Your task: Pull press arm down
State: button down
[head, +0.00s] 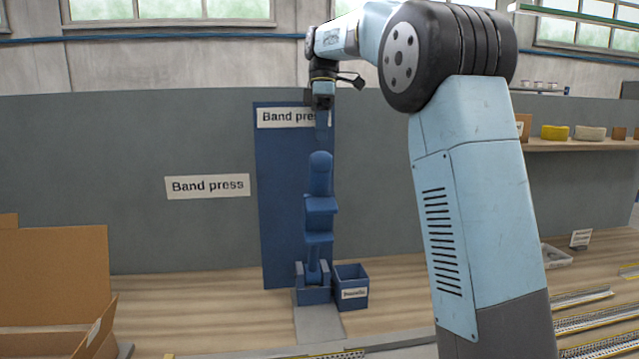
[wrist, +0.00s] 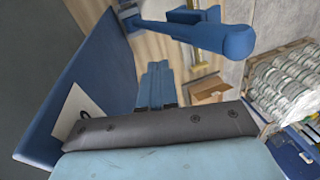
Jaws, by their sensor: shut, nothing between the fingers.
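The blue band press (head: 313,292) stands on the bench in front of a blue back panel (head: 275,180). Its press arm (head: 320,175) stands upright, with a rounded top end. My gripper (head: 322,133) points down just above that rounded end in the head view, with a small gap seeming to separate them. In the wrist view my gripper's blue fingers (wrist: 158,66) are together and empty. The press arm (wrist: 205,36) crosses above them there, its rounded end to the right. I cannot tell the exact distance between fingers and arm.
A small blue labelled bin (head: 351,288) stands right of the press. An open cardboard box (head: 55,285) is at the left. "Band press" signs (head: 207,186) mark the grey wall. A shelf (head: 575,145) is at the right. The bench between box and press is clear.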

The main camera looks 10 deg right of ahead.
aim_at(319, 182)
jog(key=shift+f, duration=0.1)
dwell(0.3)
jog(key=shift+s+a+f, duration=0.25)
jog(key=shift+s+f, duration=0.7)
jog(key=shift+f, duration=0.9)
jog(key=shift+s+a+f, duration=0.25)
jog(key=shift+s+f, duration=0.7)
jog(key=shift+f, duration=0.85)
jog(key=shift+s+a+f, duration=0.25)
jog(key=shift+s+f, duration=0.7)
jog(key=shift+f, duration=0.9)
